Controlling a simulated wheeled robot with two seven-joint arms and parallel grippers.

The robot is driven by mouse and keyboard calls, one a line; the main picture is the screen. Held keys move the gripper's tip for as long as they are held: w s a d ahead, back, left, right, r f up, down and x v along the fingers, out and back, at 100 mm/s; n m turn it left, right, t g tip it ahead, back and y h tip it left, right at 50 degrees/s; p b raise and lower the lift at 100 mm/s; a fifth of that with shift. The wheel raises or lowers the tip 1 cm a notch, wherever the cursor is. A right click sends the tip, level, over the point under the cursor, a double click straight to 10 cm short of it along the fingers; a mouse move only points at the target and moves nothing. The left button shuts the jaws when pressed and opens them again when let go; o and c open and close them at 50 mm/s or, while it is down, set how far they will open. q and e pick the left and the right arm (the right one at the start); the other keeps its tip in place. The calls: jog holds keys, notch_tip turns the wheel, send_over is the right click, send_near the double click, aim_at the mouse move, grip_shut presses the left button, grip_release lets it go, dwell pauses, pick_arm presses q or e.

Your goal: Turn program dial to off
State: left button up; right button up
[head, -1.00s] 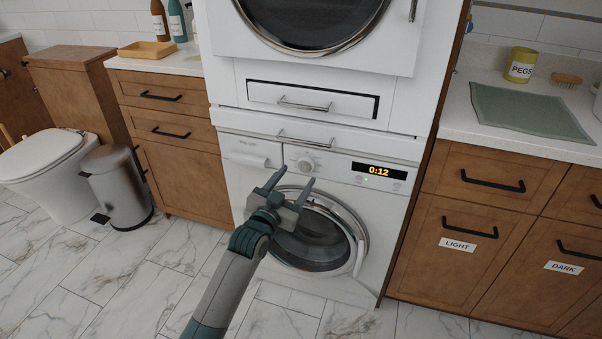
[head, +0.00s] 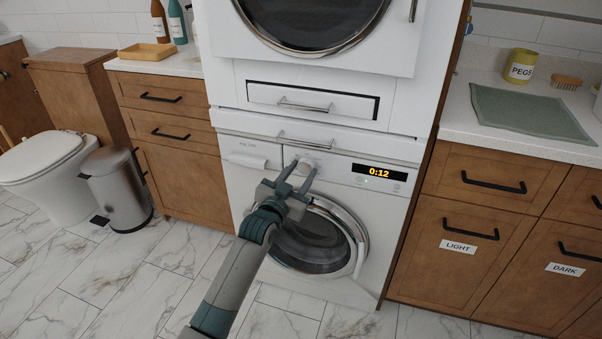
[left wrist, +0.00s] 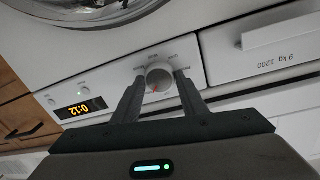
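The program dial (left wrist: 159,80) is a round white knob with a red mark on the washing machine's front panel. It also shows in the head view (head: 306,163), partly covered by the fingers. My left gripper (head: 297,173) is in front of the panel. Its fingers are spread, with the dial between the fingertips in the left wrist view (left wrist: 156,77). I cannot tell whether the fingertips touch the dial. The lit display (head: 380,172) right of the dial reads 0:12. My right gripper is not in view.
The washer's round door (head: 318,240) is below the dial and the detergent drawer (head: 247,159) is to its left. A dryer (head: 310,60) is stacked above. Wooden cabinets stand on both sides, with a metal bin (head: 117,185) at left. The marble floor in front is clear.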

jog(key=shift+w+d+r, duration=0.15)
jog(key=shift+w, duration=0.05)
pick_arm(q)
jog(key=shift+o, duration=0.2)
jog(key=shift+n+p, duration=0.35)
jog(key=shift+n, duration=0.15)
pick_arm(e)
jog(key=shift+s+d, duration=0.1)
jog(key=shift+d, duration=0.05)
pick_arm(q)
jog(key=n+p, duration=0.1)
jog(key=n, duration=0.1)
jog(key=shift+n+t, duration=0.3)
jog(key=shift+n, duration=0.1)
jog(key=n+p, duration=0.1)
jog(key=n, duration=0.2)
jog(key=shift+f, duration=0.1)
jog(key=shift+n, duration=1.3)
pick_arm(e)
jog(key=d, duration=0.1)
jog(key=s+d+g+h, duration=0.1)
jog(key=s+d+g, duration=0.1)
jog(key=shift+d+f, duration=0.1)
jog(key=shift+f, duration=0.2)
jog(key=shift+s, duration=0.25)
